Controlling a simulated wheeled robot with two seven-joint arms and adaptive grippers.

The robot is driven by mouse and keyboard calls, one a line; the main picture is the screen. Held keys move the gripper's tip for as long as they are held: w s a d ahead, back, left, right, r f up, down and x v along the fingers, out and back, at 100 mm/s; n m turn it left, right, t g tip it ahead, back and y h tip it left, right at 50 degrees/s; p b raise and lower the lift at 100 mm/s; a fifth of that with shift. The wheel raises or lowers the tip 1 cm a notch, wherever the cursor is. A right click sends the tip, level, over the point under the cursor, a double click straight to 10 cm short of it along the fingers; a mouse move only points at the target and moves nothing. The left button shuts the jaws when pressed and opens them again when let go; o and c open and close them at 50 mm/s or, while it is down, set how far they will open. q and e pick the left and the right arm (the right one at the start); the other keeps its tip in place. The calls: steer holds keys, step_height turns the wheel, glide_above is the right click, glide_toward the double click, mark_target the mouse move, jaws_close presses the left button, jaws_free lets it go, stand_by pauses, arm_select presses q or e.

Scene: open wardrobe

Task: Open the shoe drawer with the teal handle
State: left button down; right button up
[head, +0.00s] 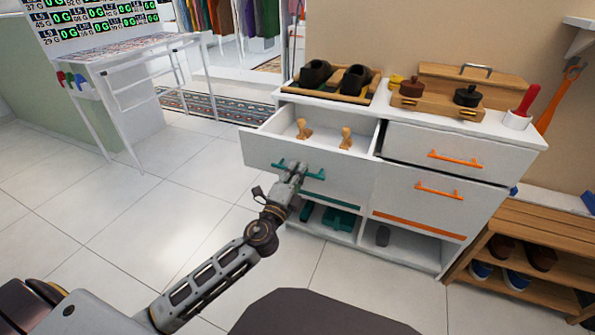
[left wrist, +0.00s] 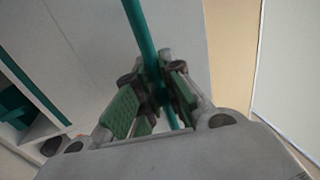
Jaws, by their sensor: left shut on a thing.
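The white shoe drawer (head: 256,150) with the teal handle (head: 316,174) is pulled out from the white cabinet. Two wooden shoe trees stand inside it, a left one (head: 303,130) and a right one (head: 346,138). My left gripper (head: 295,170) is at the drawer front, shut on the teal handle. In the left wrist view the teal bar (left wrist: 142,35) runs between the green-padded fingers (left wrist: 155,95). The fingers hide part of the bar. My right gripper is not in view.
Two drawers with orange handles (head: 455,159) are on the right of the cabinet. Dark shoes (head: 315,74) and a wooden box (head: 470,88) stand on top. A wooden shoe rack (head: 540,225) is at the right. The tiled floor (head: 130,215) at left is clear.

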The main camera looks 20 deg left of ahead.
arm_select(q)
steer(key=c, duration=1.5)
jaws_free()
steer(key=shift+c, duration=0.2)
steer(key=shift+s, duration=0.15)
steer(key=s+f, duration=0.2)
steer(key=s, duration=0.9)
steer(key=shift+s+a+f, duration=0.15)
steer(key=shift+s+f, duration=0.05)
steer(key=shift+s, duration=0.05)
